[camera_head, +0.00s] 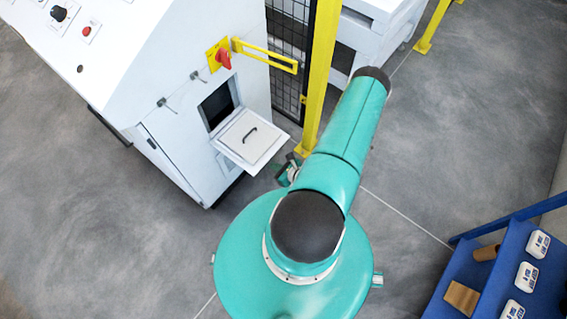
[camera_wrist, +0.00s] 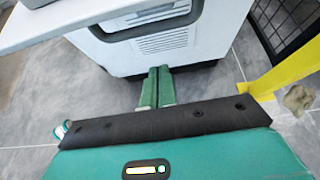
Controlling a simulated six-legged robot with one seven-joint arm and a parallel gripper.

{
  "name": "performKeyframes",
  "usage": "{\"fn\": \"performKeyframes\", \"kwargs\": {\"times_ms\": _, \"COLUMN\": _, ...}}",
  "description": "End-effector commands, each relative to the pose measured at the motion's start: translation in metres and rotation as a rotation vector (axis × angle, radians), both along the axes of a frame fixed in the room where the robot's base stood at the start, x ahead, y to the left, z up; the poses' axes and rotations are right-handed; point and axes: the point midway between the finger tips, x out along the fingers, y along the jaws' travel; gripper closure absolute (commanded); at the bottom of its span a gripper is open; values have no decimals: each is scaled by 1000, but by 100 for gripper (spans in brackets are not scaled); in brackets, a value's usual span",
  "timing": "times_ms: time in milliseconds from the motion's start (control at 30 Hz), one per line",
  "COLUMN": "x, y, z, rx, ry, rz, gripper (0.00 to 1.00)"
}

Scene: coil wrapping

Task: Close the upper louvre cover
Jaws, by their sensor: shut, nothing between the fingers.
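The upper cover (camera_head: 249,137) is a white flap with a black handle. It stands open, sticking out from below a dark square opening (camera_head: 216,106) in the white cabinet. In the wrist view a white panel (camera_wrist: 85,22), which looks like this flap, crosses the top left. A louvred vent (camera_wrist: 162,43) shows lower on the cabinet. My gripper (camera_wrist: 158,73) is shut and empty, its green fingers pointing toward the cabinet's lower part. In the head view it is partly hidden by my arm, right of and below the flap; I see no contact with the flap.
A red switch on a yellow plate (camera_head: 219,56) and a yellow hasp (camera_head: 265,54) sit above the opening. A yellow post (camera_head: 320,75) with a black mesh fence stands right of the cabinet. A blue shelf (camera_head: 450,285) is at lower right. The floor left of me is clear.

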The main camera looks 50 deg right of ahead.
Motion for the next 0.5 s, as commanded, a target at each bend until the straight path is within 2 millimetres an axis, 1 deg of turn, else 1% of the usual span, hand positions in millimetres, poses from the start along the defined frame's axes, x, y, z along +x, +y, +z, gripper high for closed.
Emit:
{"fn": "performKeyframes", "kwargs": {"times_ms": 33, "x": 0, "y": -2, "z": 11, "rx": -2, "ry": -1, "rz": -1, "gripper": 100}}
{"fn": "performKeyframes", "kwargs": {"times_ms": 200, "x": 4, "y": 0, "z": 31, "rx": -1, "ry": 0, "rz": 0, "gripper": 100}}
{"fn": "performKeyframes", "kwargs": {"times_ms": 300, "x": 5, "y": 1, "z": 37, "rx": -1, "ry": 0, "rz": 0, "gripper": 100}}
{"fn": "performKeyframes", "kwargs": {"times_ms": 500, "x": 5, "y": 1, "z": 39, "rx": -1, "ry": 0, "rz": 0, "gripper": 100}}
